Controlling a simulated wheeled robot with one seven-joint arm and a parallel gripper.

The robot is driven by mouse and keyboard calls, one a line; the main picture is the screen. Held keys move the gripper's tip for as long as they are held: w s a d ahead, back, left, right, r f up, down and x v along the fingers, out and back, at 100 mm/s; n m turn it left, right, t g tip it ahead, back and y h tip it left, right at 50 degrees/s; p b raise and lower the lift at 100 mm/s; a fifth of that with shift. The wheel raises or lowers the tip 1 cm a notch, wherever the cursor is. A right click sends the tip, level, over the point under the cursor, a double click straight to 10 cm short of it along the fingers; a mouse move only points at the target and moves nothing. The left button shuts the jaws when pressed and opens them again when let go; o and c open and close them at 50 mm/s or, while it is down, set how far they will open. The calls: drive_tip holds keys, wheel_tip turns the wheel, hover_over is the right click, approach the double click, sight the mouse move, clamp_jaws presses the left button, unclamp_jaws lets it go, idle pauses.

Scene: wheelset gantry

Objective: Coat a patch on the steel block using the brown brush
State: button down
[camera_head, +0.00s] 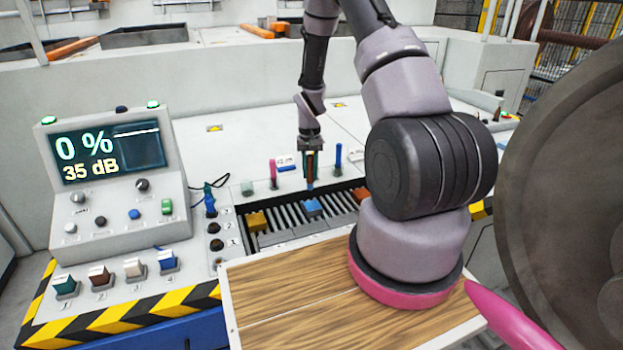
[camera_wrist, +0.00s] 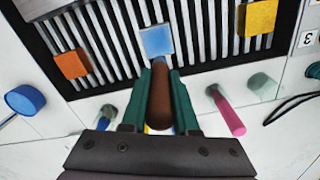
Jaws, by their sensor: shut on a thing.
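My gripper (camera_wrist: 160,108) has green fingers and is shut on the brown brush (camera_wrist: 160,95), which hangs down between them. The blue block (camera_wrist: 157,41) also shows just beyond the brush in the wrist view. A yellow block (camera_head: 257,221) and an orange block (camera_head: 361,193) lie to either side on the grate.
A pink handle (camera_head: 273,173), a blue handle (camera_head: 338,157) and a pale green cup (camera_head: 247,188) stand behind the grate (camera_head: 283,215). A console (camera_head: 110,170) reading 0 % and 35 dB is at left. A wooden board (camera_head: 290,290) is in front; a large wheel (camera_head: 560,200) is at right.

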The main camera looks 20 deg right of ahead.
drive_tip(key=shift+r, duration=1.2)
